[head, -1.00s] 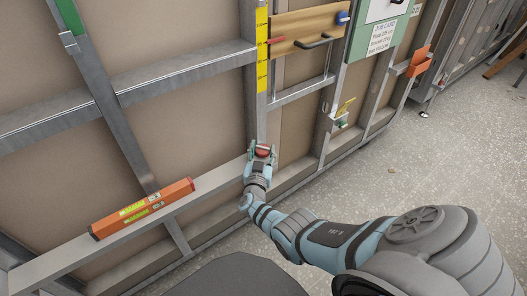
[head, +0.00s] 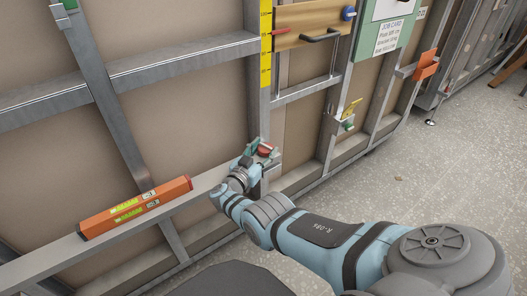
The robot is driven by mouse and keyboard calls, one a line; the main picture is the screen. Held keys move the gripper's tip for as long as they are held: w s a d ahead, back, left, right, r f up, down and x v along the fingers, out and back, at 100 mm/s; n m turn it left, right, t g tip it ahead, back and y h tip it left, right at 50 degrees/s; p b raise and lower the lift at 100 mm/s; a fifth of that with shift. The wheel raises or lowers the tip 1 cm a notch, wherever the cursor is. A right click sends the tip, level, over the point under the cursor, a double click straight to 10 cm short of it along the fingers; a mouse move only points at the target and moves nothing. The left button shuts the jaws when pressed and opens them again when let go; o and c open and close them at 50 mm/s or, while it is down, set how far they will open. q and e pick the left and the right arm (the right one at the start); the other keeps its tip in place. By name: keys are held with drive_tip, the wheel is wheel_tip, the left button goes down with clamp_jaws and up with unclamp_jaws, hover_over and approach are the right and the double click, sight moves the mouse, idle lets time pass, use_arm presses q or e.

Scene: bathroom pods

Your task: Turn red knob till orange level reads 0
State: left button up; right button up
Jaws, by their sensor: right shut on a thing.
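The red knob (head: 265,151) sits low on the metal frame, at the right end of the lower rail. My right gripper (head: 262,150) is at the knob and shut on it, its fingers partly hiding it. The orange level (head: 133,207) lies along the lower rail to the left of the knob, with yellow-green readouts on its face. The digits are too small to read. My left gripper is not in view.
A yellow scale (head: 265,48) runs up the post above the knob. A wooden board (head: 310,22) with a dark handle and a job card (head: 389,37) are at upper right. An orange bracket (head: 425,64) is farther right.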

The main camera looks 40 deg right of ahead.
drive_tip(key=shift+s+f, duration=0.15)
drive_tip(key=shift+f, duration=0.25)
